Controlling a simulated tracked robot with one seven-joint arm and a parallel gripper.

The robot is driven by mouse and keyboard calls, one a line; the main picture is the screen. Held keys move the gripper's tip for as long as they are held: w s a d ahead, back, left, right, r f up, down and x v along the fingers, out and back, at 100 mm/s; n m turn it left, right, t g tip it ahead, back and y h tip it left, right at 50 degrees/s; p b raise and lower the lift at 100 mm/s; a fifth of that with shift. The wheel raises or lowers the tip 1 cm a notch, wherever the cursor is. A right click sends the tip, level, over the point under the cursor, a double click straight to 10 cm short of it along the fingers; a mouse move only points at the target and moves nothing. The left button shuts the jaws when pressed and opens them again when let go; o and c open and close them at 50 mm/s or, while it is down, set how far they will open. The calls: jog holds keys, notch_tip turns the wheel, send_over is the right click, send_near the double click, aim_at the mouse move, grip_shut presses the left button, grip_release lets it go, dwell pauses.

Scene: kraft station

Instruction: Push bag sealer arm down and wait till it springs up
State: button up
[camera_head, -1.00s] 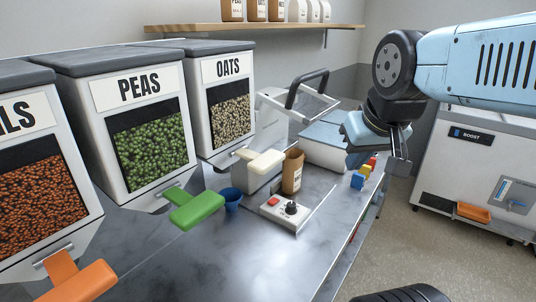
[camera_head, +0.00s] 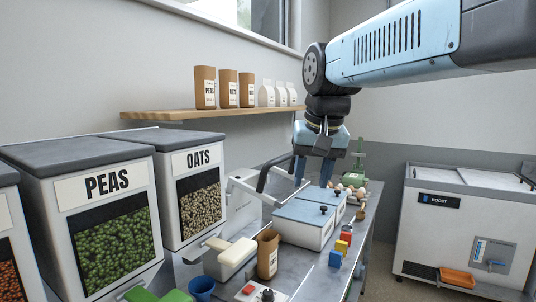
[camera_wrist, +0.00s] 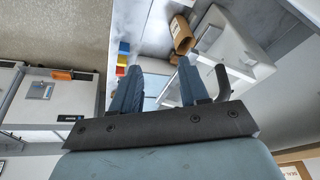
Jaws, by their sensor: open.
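The bag sealer is a white machine (camera_head: 243,206) on the bench behind the brown bag; its arm, with a dark bent handle (camera_head: 264,180), is raised. My gripper (camera_head: 313,172) is open and empty, fingers pointing down, just right of the sealer arm and above the blue-lidded boxes. In the wrist view, my gripper's two blue fingers (camera_wrist: 160,66) are spread, and the dark handle (camera_wrist: 223,80) shows right of them. I see no contact with the handle. An open brown paper bag (camera_head: 268,255) stands in front of the sealer.
Blue-lidded boxes (camera_head: 304,212) stand below my gripper. Small coloured blocks (camera_head: 341,247) lie at the bench's right edge. Dispensers for peas (camera_head: 105,225) and oats (camera_head: 192,185) stand left. A wooden shelf (camera_head: 200,113) with bags hangs behind. A white freezer (camera_head: 460,230) stands right, across open floor.

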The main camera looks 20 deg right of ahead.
jog(key=w+r+m+g, duration=0.3)
jog(key=w+r+m, duration=0.3)
jog(key=w+r, duration=0.95)
jog(key=shift+g, duration=0.3)
jog(key=f, duration=0.4)
jog(key=a+f, duration=0.1)
jog(key=f, duration=0.8)
jog(key=shift+w+a+f, duration=0.15)
jog(key=shift+a+f, duration=0.05)
jog(key=shift+f, duration=0.15)
grip_shut()
